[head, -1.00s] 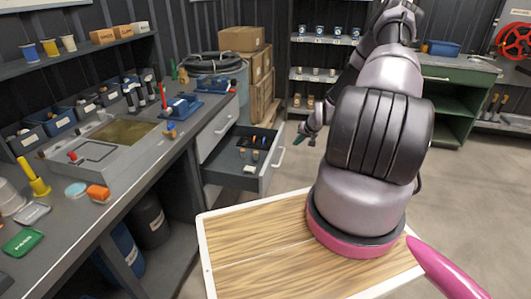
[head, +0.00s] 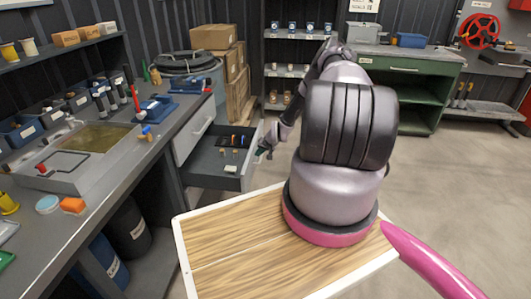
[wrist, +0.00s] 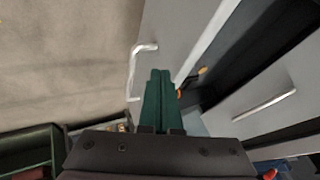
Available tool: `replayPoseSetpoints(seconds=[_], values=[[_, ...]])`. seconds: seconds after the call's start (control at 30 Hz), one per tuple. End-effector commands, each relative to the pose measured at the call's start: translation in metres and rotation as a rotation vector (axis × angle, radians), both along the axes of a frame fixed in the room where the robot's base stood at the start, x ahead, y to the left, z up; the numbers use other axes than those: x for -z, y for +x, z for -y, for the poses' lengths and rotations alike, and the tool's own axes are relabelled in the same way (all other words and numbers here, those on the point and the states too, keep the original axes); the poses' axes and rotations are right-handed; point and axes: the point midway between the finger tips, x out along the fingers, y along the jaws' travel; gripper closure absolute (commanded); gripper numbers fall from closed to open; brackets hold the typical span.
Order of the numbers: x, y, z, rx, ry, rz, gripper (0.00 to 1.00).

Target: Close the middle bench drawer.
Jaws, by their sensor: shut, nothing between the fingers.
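The middle bench drawer (head: 216,160) stands pulled out from the bench in the head view, with several small items lying in it. Its front panel with a light bar handle (head: 256,146) faces right. In the wrist view the drawer's grey front (wrist: 172,38) and handle (wrist: 136,70) lie just beyond my fingers. My gripper (head: 264,151) is at the drawer's front, close to the handle. In the wrist view its green fingers (wrist: 158,95) are together and empty, overlapping the drawer front in the picture. I cannot tell whether they touch it.
The workbench (head: 110,170) runs along the left, with a closed drawer (head: 195,133) beside the open one. Cardboard boxes (head: 222,45) stand behind. A green cabinet (head: 412,85) is at the back right. Open floor (head: 450,180) lies to the right.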

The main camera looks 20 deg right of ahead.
Motion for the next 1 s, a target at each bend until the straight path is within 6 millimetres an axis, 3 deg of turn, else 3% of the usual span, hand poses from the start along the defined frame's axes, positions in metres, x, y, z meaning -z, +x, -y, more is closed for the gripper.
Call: replayPoseSetpoints(seconds=[0.2,0.67,0.87,1.0], values=[[0.001,0.007,-0.011,0.002,0.000,-0.001,1.00],[0.000,0.009,-0.015,0.001,0.000,-0.002,1.00],[0.000,0.022,-0.033,-0.002,-0.001,0.000,1.00],[0.000,0.037,-0.056,-0.004,-0.001,0.000,1.00]])
